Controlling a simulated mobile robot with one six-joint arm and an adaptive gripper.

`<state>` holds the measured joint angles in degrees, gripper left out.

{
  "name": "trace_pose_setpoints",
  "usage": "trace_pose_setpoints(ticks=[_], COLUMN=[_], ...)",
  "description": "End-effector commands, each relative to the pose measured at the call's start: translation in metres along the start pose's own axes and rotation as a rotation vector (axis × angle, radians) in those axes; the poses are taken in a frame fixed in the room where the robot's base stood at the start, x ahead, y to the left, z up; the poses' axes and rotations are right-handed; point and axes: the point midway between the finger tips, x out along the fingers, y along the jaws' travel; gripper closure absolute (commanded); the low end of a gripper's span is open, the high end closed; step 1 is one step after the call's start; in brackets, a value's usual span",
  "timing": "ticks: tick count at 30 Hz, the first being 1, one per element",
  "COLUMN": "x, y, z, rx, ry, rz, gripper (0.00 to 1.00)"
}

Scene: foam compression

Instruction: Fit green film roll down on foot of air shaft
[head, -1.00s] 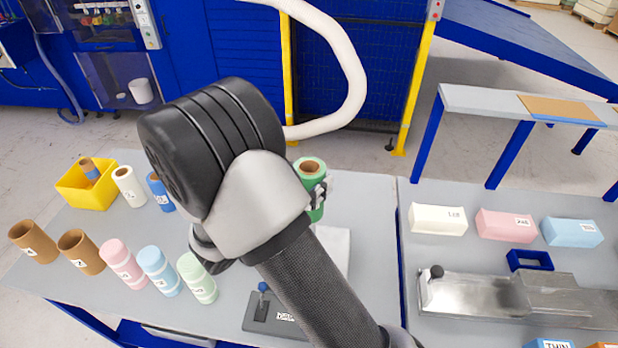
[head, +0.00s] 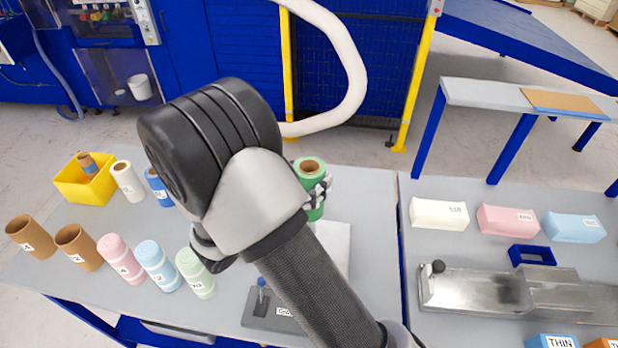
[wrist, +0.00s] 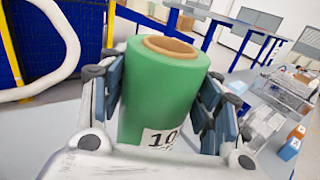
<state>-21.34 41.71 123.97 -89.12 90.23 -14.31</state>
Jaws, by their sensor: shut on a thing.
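The green film roll (head: 309,176) has a brown cardboard core and stands about upright, partly behind my arm in the head view. In the wrist view the green film roll (wrist: 165,95) shows a label reading 10 and sits between the finger pads. My gripper (head: 318,190) is shut on it; the fingers also show in the wrist view (wrist: 165,100). A grey base plate with a blue-topped lever (head: 262,290) lies at the table's front; its label is partly hidden by my arm. I cannot make out the air shaft or its foot; my arm covers much of the table there.
Brown cores (head: 78,248), pink, light blue and pale green rolls (head: 195,272) stand at the left front. A yellow bin (head: 85,182), a white roll (head: 127,181) and a blue roll (head: 158,188) stand behind. Foam blocks (head: 438,213) and a metal fixture (head: 490,292) lie on the right table.

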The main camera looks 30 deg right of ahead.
Motion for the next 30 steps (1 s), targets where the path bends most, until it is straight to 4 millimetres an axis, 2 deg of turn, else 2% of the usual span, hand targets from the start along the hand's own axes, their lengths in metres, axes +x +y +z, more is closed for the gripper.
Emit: trace_pose_setpoints(ticks=[30], x=[0.0], y=[0.0], z=[-0.026], rx=[0.0], ry=[-0.002], rz=[0.0], gripper=[0.78])
